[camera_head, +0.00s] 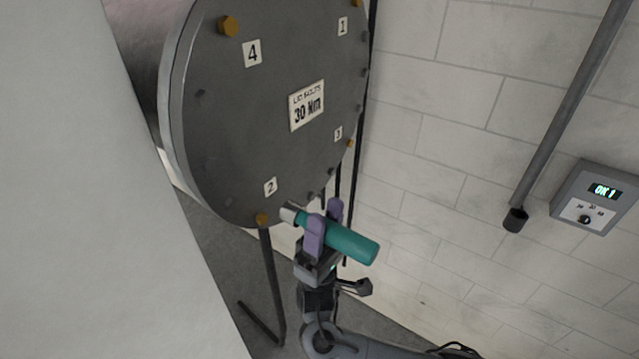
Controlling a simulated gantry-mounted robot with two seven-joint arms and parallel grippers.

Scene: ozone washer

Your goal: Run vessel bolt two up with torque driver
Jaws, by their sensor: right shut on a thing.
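The round grey vessel lid (240,140) has numbered labels 1 to 4 near its rim. The number 2 label (270,187) is at the lower part, with the brass-coloured bolt two (262,219) just below it at the rim. My right gripper (325,226) is shut on the teal torque driver (349,246), its purple fingers around the body. The driver's silver tip (289,213) points up and left, a little to the right of bolt two. It looks apart from the bolt, though the depth is hard to judge. My left gripper is not in view.
A control box (597,198) on the right wall reads "OK 1". A grey pipe-like holder (516,218) hangs left of it. Bolt four (229,26) and bolt three (350,143) show on the lid. A lid plate (306,106) reads 30 Nm. A large pale surface (90,200) fills the left.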

